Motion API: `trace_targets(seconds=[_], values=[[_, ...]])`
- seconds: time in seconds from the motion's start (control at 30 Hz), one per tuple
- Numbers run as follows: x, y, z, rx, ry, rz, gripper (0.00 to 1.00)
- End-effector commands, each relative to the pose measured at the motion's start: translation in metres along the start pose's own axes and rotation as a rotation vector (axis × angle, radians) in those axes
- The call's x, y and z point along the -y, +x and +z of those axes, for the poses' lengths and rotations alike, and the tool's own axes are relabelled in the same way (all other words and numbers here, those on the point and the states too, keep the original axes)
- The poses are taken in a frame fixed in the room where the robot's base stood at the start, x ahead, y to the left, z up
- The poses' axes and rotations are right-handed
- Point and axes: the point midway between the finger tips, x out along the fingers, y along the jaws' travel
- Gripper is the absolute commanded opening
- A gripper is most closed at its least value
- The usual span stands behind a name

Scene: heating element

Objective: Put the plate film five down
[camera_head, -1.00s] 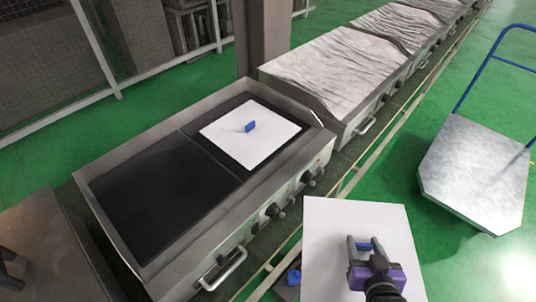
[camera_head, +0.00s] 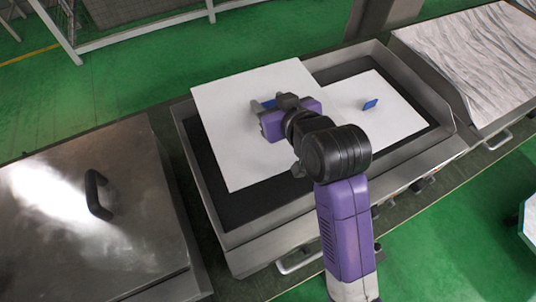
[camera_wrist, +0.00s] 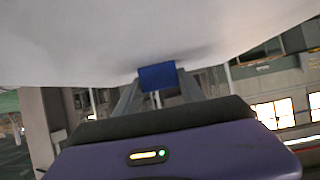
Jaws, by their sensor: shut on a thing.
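My gripper (camera_head: 268,104) is shut on the blue handle of a white square plate film (camera_head: 238,155). In the head view this plate film is over the left part of the dark heating surface (camera_head: 240,205); I cannot tell whether it touches that surface. In the wrist view the blue handle (camera_wrist: 157,77) sits between my fingers, with the white sheet (camera_wrist: 110,40) filling the top. A second white plate film (camera_head: 395,115) with a blue handle (camera_head: 370,104) lies on the right part of the heating surface. My arm and gripper hide part of the held sheet.
A metal lid with a black handle (camera_head: 98,195) covers the unit at the left. A unit under a crinkled silvery cover (camera_head: 470,60) stands at the right. The heater's raised metal rim (camera_head: 405,70) surrounds the dark surface.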

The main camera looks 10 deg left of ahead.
Motion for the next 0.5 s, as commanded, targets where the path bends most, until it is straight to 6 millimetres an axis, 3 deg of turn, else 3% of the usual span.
trace_targets(seconds=[0.07, 0.17, 0.5], values=[[0.008, 0.001, -0.008, -0.001, -0.016, -0.019, 0.05], [0.013, 0.005, -0.003, 0.003, -0.025, -0.030, 0.05], [0.013, 0.042, 0.066, 0.006, -0.024, -0.030, 0.05]])
